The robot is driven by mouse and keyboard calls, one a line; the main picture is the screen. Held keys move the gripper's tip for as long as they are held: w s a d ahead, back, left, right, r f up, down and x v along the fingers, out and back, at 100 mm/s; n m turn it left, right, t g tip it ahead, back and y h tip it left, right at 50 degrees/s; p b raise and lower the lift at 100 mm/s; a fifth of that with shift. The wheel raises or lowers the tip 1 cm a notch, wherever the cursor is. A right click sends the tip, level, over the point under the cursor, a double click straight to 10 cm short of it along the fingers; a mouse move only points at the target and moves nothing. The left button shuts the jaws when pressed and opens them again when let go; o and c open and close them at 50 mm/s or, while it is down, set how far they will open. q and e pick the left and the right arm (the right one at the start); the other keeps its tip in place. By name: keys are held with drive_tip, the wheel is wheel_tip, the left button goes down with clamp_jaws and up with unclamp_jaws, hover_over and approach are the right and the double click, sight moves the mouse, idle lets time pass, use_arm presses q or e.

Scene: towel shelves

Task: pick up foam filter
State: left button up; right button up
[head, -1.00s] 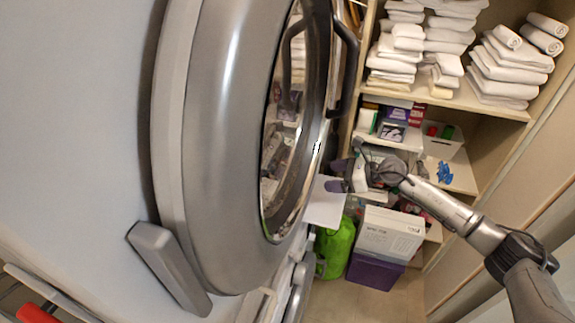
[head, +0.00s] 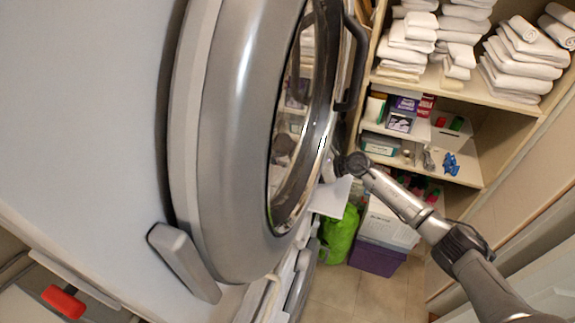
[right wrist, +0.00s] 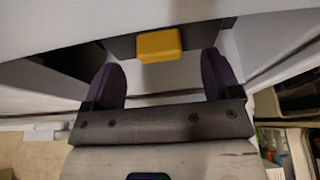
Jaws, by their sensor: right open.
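A yellow block (right wrist: 159,45), which looks like the foam filter, sits at a dark recess under a pale surface in the right wrist view. My right gripper (right wrist: 162,70) is open, with one dark purple finger on each side of the view. The block lies ahead of the fingers, roughly centred between them; I see no finger touching it. In the head view my right arm (head: 400,200) reaches in from the right, and its gripper is mostly hidden near the round door's edge. The filter is not visible there. My left gripper is not in view.
A large grey appliance door (head: 230,130) fills the left of the head view, with a white panel (head: 328,197) beside it. Shelves with towels (head: 520,58) and boxes (head: 402,118) stand behind. A green bag (head: 342,232) and purple box (head: 377,258) are on the floor.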

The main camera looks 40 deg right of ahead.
drive_tip(key=shift+x, duration=1.6)
drive_tip(key=shift+a, duration=0.1)
drive_tip(key=c, duration=1)
drive_tip(key=shift+r, duration=0.15)
